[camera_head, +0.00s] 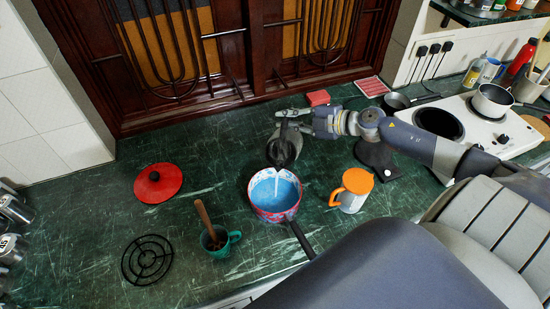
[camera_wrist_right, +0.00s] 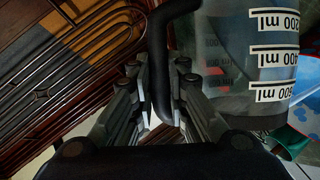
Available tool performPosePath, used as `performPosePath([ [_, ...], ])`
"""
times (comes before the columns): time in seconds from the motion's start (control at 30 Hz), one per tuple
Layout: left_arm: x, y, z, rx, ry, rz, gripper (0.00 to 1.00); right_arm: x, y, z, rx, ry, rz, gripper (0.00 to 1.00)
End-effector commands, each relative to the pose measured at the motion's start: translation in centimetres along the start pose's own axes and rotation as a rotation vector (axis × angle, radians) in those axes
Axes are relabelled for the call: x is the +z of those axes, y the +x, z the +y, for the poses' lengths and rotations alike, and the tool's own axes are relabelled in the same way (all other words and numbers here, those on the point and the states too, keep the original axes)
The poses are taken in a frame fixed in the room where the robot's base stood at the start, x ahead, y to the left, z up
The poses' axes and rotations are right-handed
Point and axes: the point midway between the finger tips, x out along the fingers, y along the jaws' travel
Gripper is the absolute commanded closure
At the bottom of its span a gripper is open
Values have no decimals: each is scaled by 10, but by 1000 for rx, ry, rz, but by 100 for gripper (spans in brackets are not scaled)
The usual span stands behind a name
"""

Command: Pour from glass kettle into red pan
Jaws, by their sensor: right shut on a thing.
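My right gripper (camera_head: 308,122) is shut on the black handle of the glass kettle (camera_head: 277,140). In the right wrist view, its fingers (camera_wrist_right: 163,112) close around the handle (camera_wrist_right: 160,70), beside the clear kettle body with ml marks (camera_wrist_right: 250,60). In the head view, the kettle's dark top faces the camera, just behind the red pan (camera_head: 255,209). The kettle looks tilted toward the pan. The pan has a patterned red outside, a blue inside and a dark handle toward the front. A thin whitish streak shows inside the pan; I cannot tell whether it is flowing water. My left gripper is out of view.
An orange-lidded white mug (camera_head: 352,199) stands right of the pan. A teal mug (camera_head: 222,243) with a wooden-handled tool stands front left. A red lid (camera_head: 158,183) and black trivet (camera_head: 147,259) lie further left. A white stove (camera_head: 465,122) is right. The back-left counter is clear.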

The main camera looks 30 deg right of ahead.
Motion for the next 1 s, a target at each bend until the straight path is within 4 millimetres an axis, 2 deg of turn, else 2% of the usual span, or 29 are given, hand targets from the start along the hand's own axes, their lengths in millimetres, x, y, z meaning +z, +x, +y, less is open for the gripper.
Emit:
performPosePath([
  [1.0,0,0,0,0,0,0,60,-6,-2,4,17,-34,-6,100],
])
